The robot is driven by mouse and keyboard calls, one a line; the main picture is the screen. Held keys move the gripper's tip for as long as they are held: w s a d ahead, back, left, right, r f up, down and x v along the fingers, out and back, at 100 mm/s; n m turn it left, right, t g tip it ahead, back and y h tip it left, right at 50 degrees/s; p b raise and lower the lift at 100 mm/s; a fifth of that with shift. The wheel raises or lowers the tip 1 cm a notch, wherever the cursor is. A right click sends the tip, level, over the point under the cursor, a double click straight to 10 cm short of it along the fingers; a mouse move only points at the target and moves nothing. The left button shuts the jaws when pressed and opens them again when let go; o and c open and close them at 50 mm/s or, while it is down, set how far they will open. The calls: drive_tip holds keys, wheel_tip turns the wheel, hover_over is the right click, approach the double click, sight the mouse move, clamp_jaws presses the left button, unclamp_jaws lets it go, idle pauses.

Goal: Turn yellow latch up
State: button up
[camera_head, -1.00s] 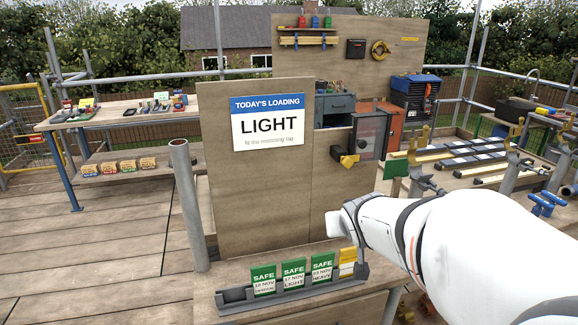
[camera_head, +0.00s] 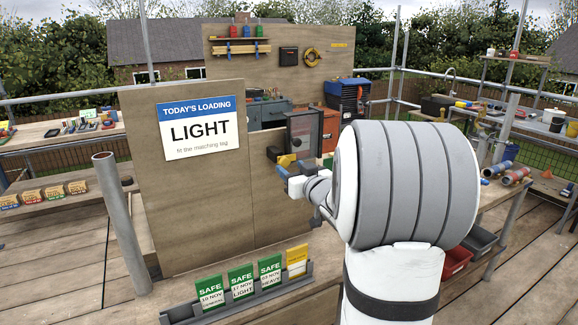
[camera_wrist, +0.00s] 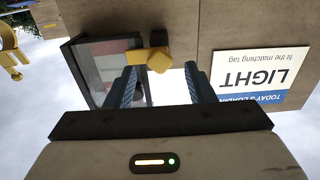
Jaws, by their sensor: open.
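The yellow latch (camera_head: 287,160) is on the edge of the wooden board, beside a dark-framed clear door (camera_head: 304,135). In the wrist view, which is upside down, the latch (camera_wrist: 160,60) shows a blocky knob and a bar lying roughly sideways across the door frame (camera_wrist: 78,75). My gripper (camera_wrist: 160,78) is open and empty. Its two blue fingers point at the latch, one on each side of the knob in the picture; I cannot tell whether they touch it. In the head view my gripper (camera_head: 281,174) is just below and in front of the latch, partly covering it.
The wooden board (camera_head: 205,210) carries a "LIGHT" loading sign (camera_head: 199,128). A rack (camera_head: 180,315) with green SAFE tags (camera_head: 242,281) and a yellow tag (camera_head: 297,260) stands below. A scaffold pole (camera_head: 120,220) is at the left. Red and grey bins (camera_head: 456,262) sit at the right.

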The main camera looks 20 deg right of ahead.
sight(288, 160)
drive_tip(key=shift+w+a, duration=0.1)
drive_tip(key=shift+w, duration=1.25)
drive_tip(key=shift+c, duration=0.6)
drive_tip(key=c, duration=0.9)
